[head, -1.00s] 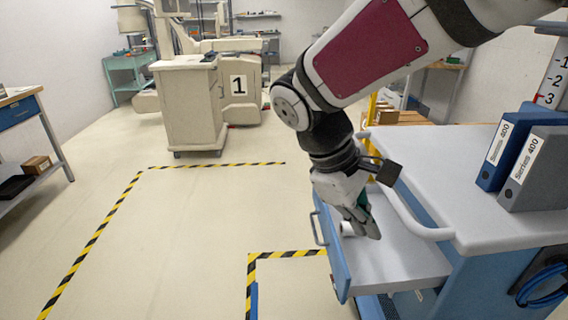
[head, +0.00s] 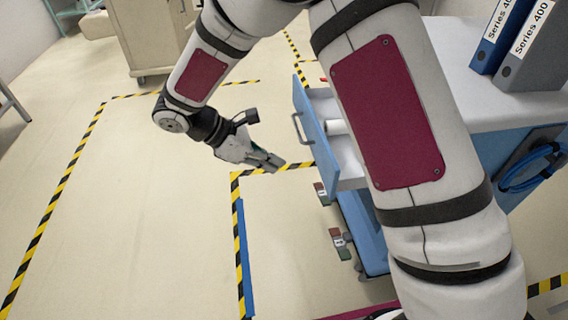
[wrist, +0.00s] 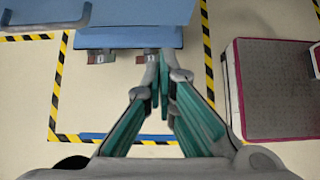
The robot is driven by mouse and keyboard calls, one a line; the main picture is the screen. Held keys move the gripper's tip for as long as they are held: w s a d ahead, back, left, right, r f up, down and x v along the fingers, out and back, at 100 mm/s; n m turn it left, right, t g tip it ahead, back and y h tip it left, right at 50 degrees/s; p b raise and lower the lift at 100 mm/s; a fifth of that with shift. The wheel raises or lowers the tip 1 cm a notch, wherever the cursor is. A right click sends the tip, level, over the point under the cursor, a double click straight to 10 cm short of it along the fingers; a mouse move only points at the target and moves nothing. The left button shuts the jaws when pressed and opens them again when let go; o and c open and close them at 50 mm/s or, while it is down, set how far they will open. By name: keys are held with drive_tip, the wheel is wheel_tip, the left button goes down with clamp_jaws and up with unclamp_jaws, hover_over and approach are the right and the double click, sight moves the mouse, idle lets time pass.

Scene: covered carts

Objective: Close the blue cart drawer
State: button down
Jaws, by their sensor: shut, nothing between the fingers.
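The blue cart (head: 486,150) stands at the right in the head view, with a pale top. Its drawer is open. The blue drawer front (head: 316,125) faces left and bears a grey handle (head: 298,129). A white cylinder (head: 336,127) lies in the pale drawer, partly hidden behind the front. My gripper (head: 280,162) is shut and empty, outside the drawer, left of and somewhat lower than its front, apart from it in the picture. In the wrist view its fingertips (wrist: 164,62) meet below the blue cart parts (wrist: 130,38). My arm hides part of the cart and drawer.
Blue and grey binders (head: 535,45) stand on the cart top. A blue cable (head: 530,168) hangs on its side. Yellow-black tape (head: 238,215) marks the floor by the cart. A beige cabinet (head: 150,35) stands at the back left. The floor at left is clear.

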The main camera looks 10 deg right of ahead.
drive_tip(key=b, duration=0.2)
approach(324, 180)
wheel_tip(324, 180, down, 3)
drive_tip(key=shift+d, duration=1.6)
drive_tip(key=shift+s+d, duration=0.1)
drive_tip(key=d, duration=2.6)
drive_tip(key=shift+d, duration=0.3)
drive_tip(key=shift+d, duration=0.1)
